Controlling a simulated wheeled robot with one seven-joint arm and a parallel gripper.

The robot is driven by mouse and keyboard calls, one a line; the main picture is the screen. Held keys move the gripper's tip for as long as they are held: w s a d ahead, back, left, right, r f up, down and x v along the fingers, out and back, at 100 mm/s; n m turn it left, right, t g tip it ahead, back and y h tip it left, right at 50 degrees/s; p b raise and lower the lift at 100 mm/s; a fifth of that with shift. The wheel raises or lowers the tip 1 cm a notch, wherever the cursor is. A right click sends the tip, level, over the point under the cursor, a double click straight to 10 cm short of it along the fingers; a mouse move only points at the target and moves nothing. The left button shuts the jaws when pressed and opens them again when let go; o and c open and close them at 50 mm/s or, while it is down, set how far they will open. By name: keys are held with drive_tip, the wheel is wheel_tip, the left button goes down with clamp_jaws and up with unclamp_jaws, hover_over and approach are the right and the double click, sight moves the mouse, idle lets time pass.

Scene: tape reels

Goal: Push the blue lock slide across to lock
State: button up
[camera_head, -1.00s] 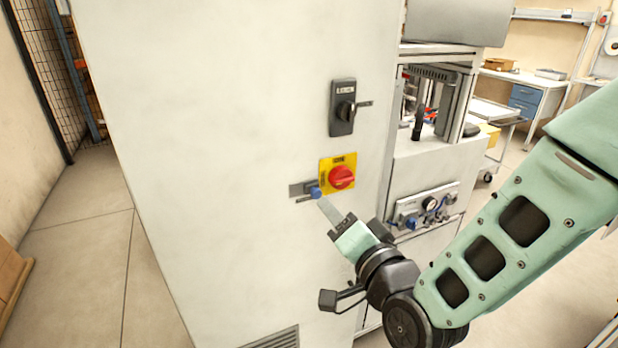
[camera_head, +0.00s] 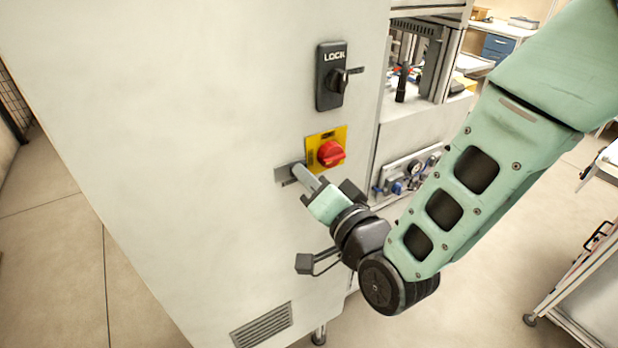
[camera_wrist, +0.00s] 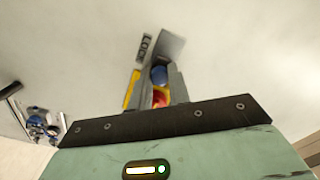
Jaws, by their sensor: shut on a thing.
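The blue lock slide (camera_wrist: 159,75) is a round blue knob between my fingers in the wrist view; in the head view my fingers hide it. The plate also shows in the wrist view (camera_wrist: 171,45), beside a small LOCK label (camera_wrist: 146,47). My gripper (camera_head: 301,173) is shut on the blue knob, reaching it from the lower right. The bare left part of the track shows beyond my fingertips.
A black LOCK handle (camera_head: 337,77) is mounted above the red switch. A gauge panel (camera_head: 408,173) lies to the right, behind my arm. A vent (camera_head: 262,324) is low on the cabinet. The cabinet face left of the track is clear.

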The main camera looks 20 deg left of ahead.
clamp_jaws()
drive_tip(key=shift+w+d+f+b, duration=0.1)
drive_tip(key=shift+w+d+b, duration=0.35)
drive_tip(key=shift+b, duration=0.7)
drive_tip(key=o, duration=0.8)
unclamp_jaws()
